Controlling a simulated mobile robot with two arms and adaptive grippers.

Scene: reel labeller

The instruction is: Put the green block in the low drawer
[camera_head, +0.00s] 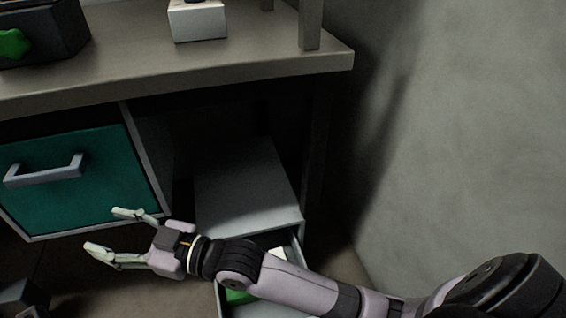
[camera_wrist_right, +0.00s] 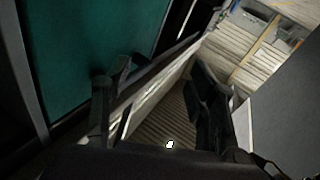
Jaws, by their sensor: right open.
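A green piece (camera_head: 240,296), which looks like the green block, lies inside the open low drawer (camera_head: 219,299) under the table. My right forearm covers much of the drawer and part of the green piece. My right gripper (camera_head: 112,232) is open and empty, to the left of the drawer and in front of the teal drawer front (camera_head: 90,185). Its spread fingers also show in the right wrist view (camera_wrist_right: 160,85), with nothing between them. My left gripper cannot be made out.
The tabletop (camera_head: 255,62) overhangs the drawers. On it stand a dark bin (camera_head: 55,38) with a green object (camera_head: 14,43) and a white box (camera_head: 198,22). A grey cabinet (camera_head: 245,190) stands above the open drawer. A table leg and bare wall are at right.

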